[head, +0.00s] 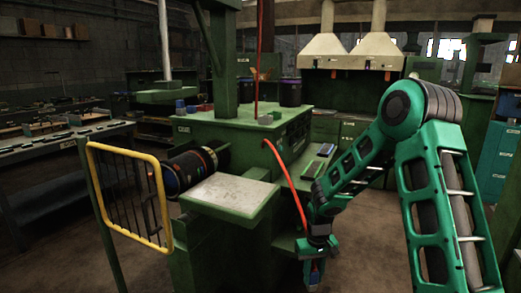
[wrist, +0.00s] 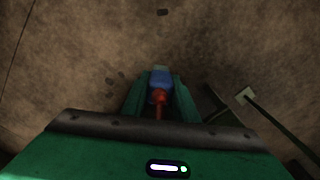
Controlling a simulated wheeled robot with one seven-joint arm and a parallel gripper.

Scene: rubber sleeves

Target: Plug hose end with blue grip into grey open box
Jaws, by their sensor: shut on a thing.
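My gripper (head: 317,262) hangs low at the right side of the green machine, pointing down. It is shut on the hose end with the blue grip (head: 315,275). In the wrist view the blue grip (wrist: 160,80) sits between the two green fingers (wrist: 160,90), with the red hose (wrist: 159,103) running back towards the wrist. In the head view the red hose (head: 287,174) arches from the machine down to my gripper. I cannot clearly pick out the grey open box; a small grey block (head: 265,119) stands on top of the machine, but I cannot tell whether it is open.
The green machine (head: 227,137) with a pale flat plate (head: 228,194) stands left of my gripper. A yellow-framed guard (head: 130,198) is at its left. A workbench (head: 50,145) with parts is further left. Bare floor (wrist: 70,60) lies below my gripper.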

